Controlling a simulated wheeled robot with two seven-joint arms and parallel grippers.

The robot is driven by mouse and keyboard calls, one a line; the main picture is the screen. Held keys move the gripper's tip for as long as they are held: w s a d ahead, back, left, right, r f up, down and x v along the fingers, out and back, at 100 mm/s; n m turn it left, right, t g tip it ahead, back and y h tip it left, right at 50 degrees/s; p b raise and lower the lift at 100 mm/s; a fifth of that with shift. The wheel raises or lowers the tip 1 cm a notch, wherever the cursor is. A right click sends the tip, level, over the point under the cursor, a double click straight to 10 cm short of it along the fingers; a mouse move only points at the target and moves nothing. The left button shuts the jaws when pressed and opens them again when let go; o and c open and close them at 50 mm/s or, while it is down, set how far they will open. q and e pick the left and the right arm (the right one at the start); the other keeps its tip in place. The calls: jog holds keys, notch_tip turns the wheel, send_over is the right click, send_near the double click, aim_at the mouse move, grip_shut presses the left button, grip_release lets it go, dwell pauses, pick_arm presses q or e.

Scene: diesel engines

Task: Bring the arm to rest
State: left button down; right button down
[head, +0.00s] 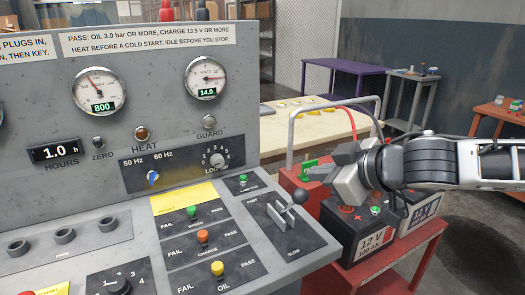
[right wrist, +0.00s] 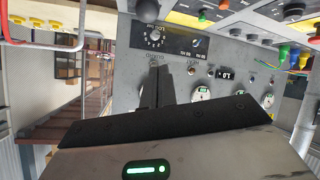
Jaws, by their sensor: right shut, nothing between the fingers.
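My right gripper (head: 318,176) reaches in from the right in the head view. It is shut and empty, and it hangs in the air to the right of the console. In the right wrist view its two fingers (right wrist: 157,88) lie close together with the grey console panel behind them. Below and left of the gripper in the head view is the lever with a dark ball knob (head: 300,197), apart from the fingers. My left gripper does not show.
The console (head: 225,130) with gauges, knobs and switches fills the left. A red cart (head: 400,262) with 12 V batteries (head: 358,228) stands under my right arm. A pale bench (head: 300,122), a purple table (head: 345,68) and an orange table (head: 500,112) stand behind.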

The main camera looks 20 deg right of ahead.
jog(key=s+f+m, duration=0.1)
jog(key=f, duration=0.6)
jog(key=s+f+m, duration=0.1)
jog(key=f, duration=0.6)
jog(key=s+f+m, duration=0.1)
jog(key=f, duration=0.6)
jog(key=shift+s+d+f, duration=0.15)
jog(key=shift+s+f, duration=0.15)
jog(key=s+a+f+m+g, duration=0.1)
jog(key=s+a+f, duration=1.1)
jog(key=f, duration=0.3)
jog(key=shift+a+f+m+g+h, duration=0.15)
jog(key=shift+a+m+g+h, duration=0.25)
jog(key=shift+a, duration=0.25)
